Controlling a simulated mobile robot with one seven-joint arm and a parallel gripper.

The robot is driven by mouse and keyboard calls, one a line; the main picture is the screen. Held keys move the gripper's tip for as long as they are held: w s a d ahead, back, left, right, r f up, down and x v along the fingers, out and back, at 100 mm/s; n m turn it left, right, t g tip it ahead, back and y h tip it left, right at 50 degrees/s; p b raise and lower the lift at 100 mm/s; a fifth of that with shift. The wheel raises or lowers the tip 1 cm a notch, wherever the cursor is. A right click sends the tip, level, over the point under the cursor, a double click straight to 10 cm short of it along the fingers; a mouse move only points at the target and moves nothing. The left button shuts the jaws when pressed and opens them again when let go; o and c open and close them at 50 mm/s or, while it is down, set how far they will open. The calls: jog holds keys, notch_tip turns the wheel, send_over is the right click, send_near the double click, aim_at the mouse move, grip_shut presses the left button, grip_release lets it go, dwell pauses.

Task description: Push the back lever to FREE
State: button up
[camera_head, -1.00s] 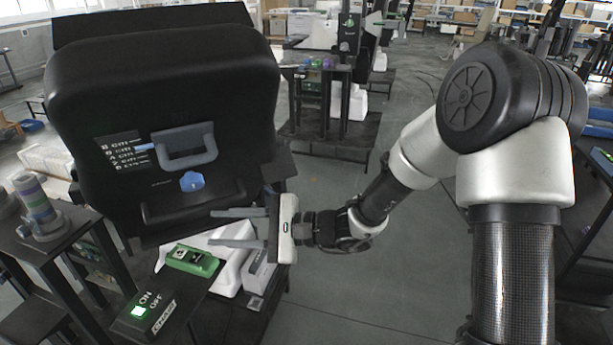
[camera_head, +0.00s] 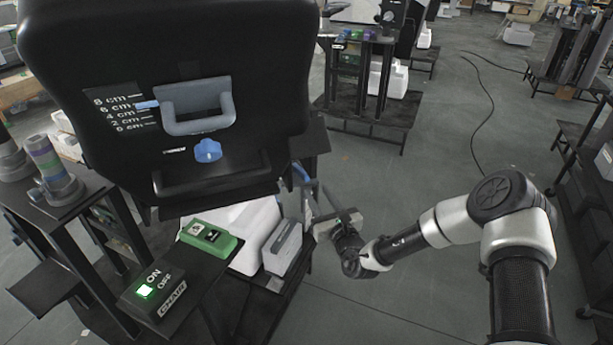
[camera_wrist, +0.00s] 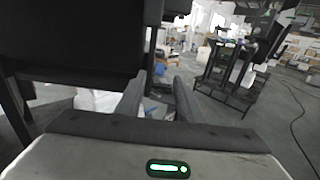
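The black chair backrest (camera_head: 260,90) fills the upper left of the head view. A small blue part (camera_head: 301,172), which may be the back lever, shows at its lower right, beside my fingertips. No FREE label is readable. My gripper (camera_head: 308,192) is at the right side of the chair, fingers pointing up and away. In the wrist view my gripper (camera_wrist: 157,85) has its two fingers apart with nothing clearly held. A bit of blue (camera_wrist: 150,110) shows between them. Whether a finger touches the lever cannot be told.
The backrest carries a grey handle (camera_head: 197,127), a centimetre scale (camera_head: 121,108) and a blue knob (camera_head: 207,150). Below are a green box (camera_head: 209,238) and an ON/OFF chair switch box (camera_head: 155,290) with a lit green button. Open floor lies right of the chair.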

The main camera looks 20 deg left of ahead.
aim_at(305, 174)
jog(key=b+x, duration=0.2)
jog(key=x, duration=0.9)
jog(key=shift+w+a, duration=0.1)
grip_shut()
